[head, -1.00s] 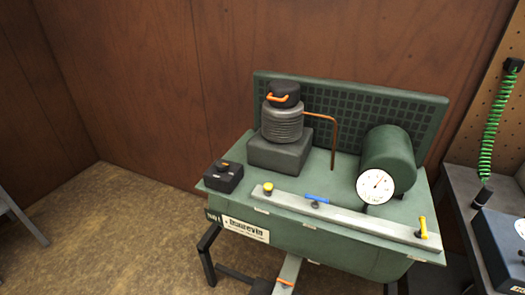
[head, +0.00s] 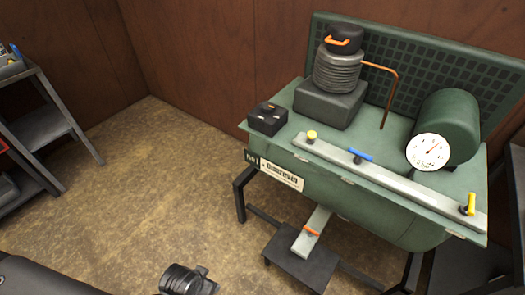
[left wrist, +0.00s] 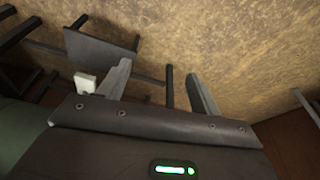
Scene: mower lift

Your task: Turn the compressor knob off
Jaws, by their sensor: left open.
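The green compressor (head: 365,205) stands at the right in the head view, with a green tank and a round white gauge (head: 428,151). My left gripper (left wrist: 160,82) is open and empty in the left wrist view, over the floor, apart from the controls. My right gripper is not in view.
A dark pedal plate (head: 300,262) with a grey arm juts out below the compressor. A dark shelf unit (head: 40,128) stands at the left. Brown wood walls (head: 205,60) close the back. Brown floor (head: 150,190) between shelf and compressor is clear.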

